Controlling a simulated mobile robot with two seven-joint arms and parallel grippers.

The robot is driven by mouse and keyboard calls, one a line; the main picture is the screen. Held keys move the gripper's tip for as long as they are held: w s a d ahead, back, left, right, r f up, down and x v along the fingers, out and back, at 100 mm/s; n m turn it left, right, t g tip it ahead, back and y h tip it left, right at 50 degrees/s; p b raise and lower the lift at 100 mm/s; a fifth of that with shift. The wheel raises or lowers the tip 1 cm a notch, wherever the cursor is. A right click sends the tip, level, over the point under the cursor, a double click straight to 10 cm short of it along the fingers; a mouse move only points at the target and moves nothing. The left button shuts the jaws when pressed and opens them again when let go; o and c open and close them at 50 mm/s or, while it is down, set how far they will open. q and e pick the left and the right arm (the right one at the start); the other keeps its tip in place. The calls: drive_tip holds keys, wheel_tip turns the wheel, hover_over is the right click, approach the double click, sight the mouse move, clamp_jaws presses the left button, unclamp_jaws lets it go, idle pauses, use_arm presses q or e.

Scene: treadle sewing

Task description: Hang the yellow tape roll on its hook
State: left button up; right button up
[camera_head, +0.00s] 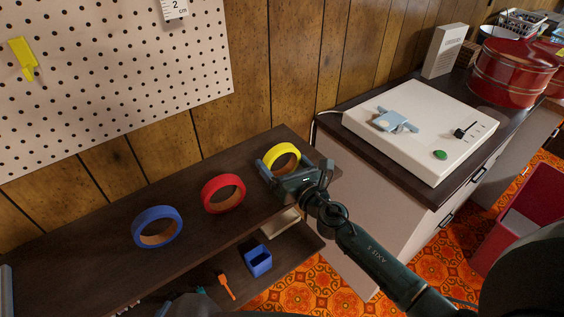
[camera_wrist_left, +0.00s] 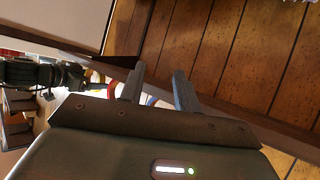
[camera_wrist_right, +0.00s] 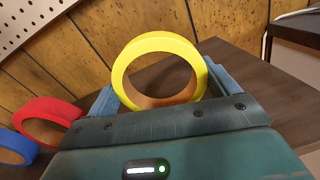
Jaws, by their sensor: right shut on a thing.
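The yellow tape roll (camera_head: 283,156) stands on edge at the right end of the dark wooden shelf top. My right gripper (camera_head: 292,166) is shut on it, with one finger on each side, as the right wrist view (camera_wrist_right: 160,95) shows. I cannot tell whether the roll touches the shelf. A yellow hook (camera_head: 24,60) is on the white pegboard (camera_head: 120,80) at the upper left, well apart from the roll. My left gripper (camera_wrist_left: 158,85) shows in the left wrist view with a gap between its fingers and nothing in it.
A red tape roll (camera_head: 223,194) and a blue tape roll (camera_head: 157,228) stand on the shelf top (camera_head: 100,250) left of the yellow one. Below are a blue box (camera_head: 256,260) and an orange tool (camera_head: 227,287). A white machine (camera_head: 430,125) sits on the right counter.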

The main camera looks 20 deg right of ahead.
sight(283, 148)
wheel_tip(283, 148, up, 6)
drive_tip(key=p, duration=0.4)
drive_tip(key=shift+p, duration=0.4)
wheel_tip(283, 148, up, 3)
drive_tip(key=shift+r+p, duration=0.2)
drive_tip(key=shift+p, duration=1.05)
drive_tip(key=shift+r, duration=0.3)
use_arm(q)
drive_tip(key=shift+s+a+r+g+y, duration=0.25)
drive_tip(key=shift+a+r+y, duration=0.1)
drive_tip(key=shift+a+r, duration=0.25)
drive_tip(key=shift+s+a+r+g+y, duration=0.15)
drive_tip(key=shift+a+r+g+y, duration=0.15)
drive_tip(key=shift+a+r, duration=0.25)
drive_tip(key=shift+d+r, duration=0.1)
drive_tip(key=shift+d, duration=0.05)
